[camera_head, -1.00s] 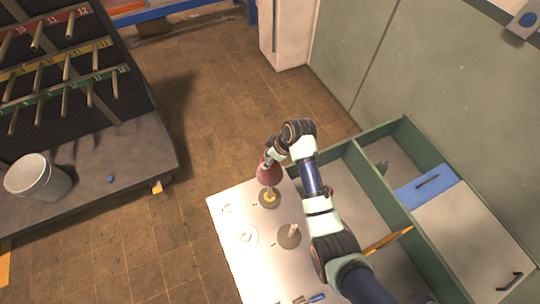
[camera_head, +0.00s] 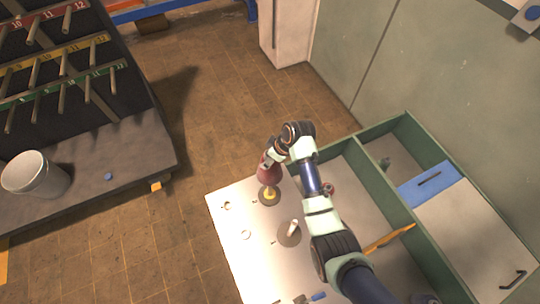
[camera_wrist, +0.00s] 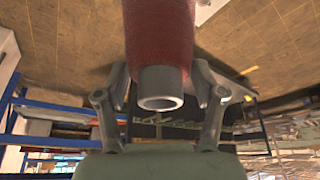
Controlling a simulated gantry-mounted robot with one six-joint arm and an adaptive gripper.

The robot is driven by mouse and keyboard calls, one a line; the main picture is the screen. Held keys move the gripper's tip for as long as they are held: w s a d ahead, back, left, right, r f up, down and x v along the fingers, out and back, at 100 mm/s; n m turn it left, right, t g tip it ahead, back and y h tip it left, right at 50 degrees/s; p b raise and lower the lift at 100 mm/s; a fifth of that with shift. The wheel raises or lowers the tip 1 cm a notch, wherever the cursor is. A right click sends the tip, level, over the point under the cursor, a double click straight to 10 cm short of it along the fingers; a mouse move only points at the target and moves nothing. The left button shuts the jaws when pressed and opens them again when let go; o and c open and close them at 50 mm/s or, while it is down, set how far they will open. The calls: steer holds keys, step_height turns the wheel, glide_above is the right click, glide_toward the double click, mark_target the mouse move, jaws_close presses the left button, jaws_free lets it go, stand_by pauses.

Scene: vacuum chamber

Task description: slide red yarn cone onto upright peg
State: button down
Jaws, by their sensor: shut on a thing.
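The red yarn cone (camera_head: 267,172) hangs roughly upright from my gripper (camera_head: 275,155) in the head view. Its lower end appears just above a yellow piece (camera_head: 269,193) on a dark round base; the gap between them cannot be judged. In the wrist view the red cone (camera_wrist: 160,32) fills the top middle, its grey tube end (camera_wrist: 160,88) toward the camera. The fingers of my gripper (camera_wrist: 165,95) are shut on it, one at each side. A second dark base carries a pale upright peg (camera_head: 293,227), bare, nearer the front of the table.
The pale table (camera_head: 225,222) has small ring marks on its left part. A green-walled tray (camera_head: 392,190) with a blue panel (camera_head: 428,184) and an orange tool (camera_head: 388,239) lies to the right. A rack and a white bucket (camera_head: 35,176) stand at far left.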

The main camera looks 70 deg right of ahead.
steer(key=shift+f+b, duration=0.4)
steer(key=shift+f, duration=0.35)
steer(key=shift+p, duration=0.65)
stand_by(0.9)
steer(key=shift+f, duration=0.1)
steer(key=shift+f+b, duration=1.75)
steer(key=shift+f, duration=0.65)
steer(key=shift+p, duration=0.5)
stand_by(0.4)
